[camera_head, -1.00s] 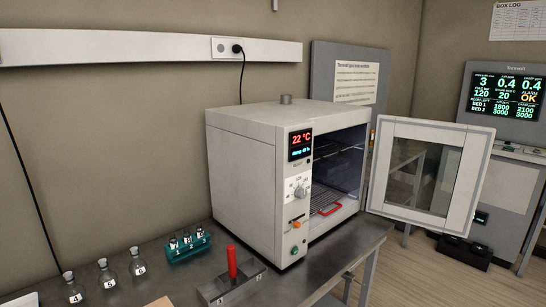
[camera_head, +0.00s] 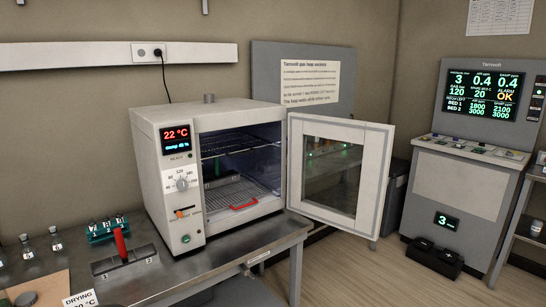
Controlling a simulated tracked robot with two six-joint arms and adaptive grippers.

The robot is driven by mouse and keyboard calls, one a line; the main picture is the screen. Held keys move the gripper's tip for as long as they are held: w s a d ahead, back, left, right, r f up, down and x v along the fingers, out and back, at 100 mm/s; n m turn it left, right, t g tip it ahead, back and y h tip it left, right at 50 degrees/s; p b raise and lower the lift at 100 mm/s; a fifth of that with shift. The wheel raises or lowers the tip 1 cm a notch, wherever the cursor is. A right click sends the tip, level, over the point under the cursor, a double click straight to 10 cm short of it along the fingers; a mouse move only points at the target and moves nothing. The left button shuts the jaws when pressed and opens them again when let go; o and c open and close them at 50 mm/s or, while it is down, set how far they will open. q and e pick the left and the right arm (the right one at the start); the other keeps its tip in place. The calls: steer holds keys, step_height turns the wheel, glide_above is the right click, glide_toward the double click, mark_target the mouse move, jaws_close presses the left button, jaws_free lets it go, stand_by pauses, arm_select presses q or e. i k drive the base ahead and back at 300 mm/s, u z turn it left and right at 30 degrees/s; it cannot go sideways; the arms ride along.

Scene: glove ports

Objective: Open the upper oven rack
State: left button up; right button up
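The white oven (camera_head: 165,140) stands on the metal bench with its door (camera_head: 340,170) swung wide open to the right. Inside, the upper rack (camera_head: 240,142) is a dark wire shelf that sits within the chamber; its front edge is hard to make out and I cannot see a handle on it. The lower rack (camera_head: 232,192) is a lighter wire shelf with a red handle (camera_head: 244,204) at its front. A dark block shows towards the back, between the racks. Neither of my grippers is in view.
On the bench (camera_head: 160,277) left of the oven are a grey holder with a red upright piece (camera_head: 120,244), a teal vial rack (camera_head: 103,232) and several flasks. A grey console (camera_head: 470,150) stands at the right.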

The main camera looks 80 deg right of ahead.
mark_target(254, 150)
steer(key=z, duration=0.2)
steer(key=k, duration=0.3)
steer(key=z, duration=1.3)
steer(key=i, duration=0.9)
steer(key=z, duration=0.2)
